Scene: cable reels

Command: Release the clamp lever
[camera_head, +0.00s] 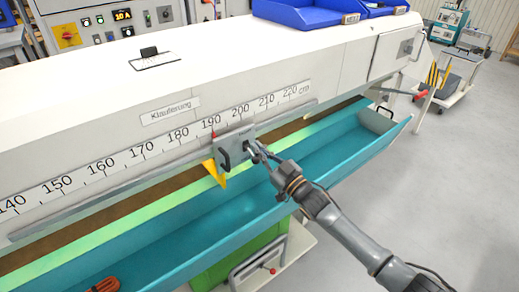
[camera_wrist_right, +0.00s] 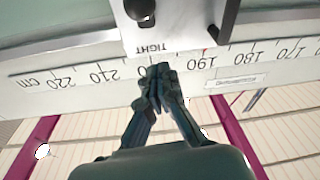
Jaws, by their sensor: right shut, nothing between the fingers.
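The grey clamp block (camera_head: 237,147) sits on the rail below the ruler, close to the 190 to 200 marks, with a yellow pointed plate (camera_head: 215,174) below it. In the wrist view, upside down, the block (camera_wrist_right: 175,42) carries the word TIGHT. A dark rounded knob with a metal part (camera_wrist_right: 141,10), perhaps the clamp lever, shows at its upper left, and a black handle (camera_wrist_right: 226,18) at its right; both are cut by the frame edge. My right gripper (camera_head: 259,153) is shut and empty, its fingertips (camera_wrist_right: 160,72) close to the block's edge. Contact cannot be told. My left gripper is not in view.
The ruler (camera_head: 150,149) runs along the white machine housing (camera_head: 120,100). A long teal trough (camera_head: 250,205) lies below the rail. Blue bins (camera_head: 305,12) stand on top. A green crate on a cart (camera_head: 240,258) is underneath. Open floor (camera_head: 440,190) lies at right.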

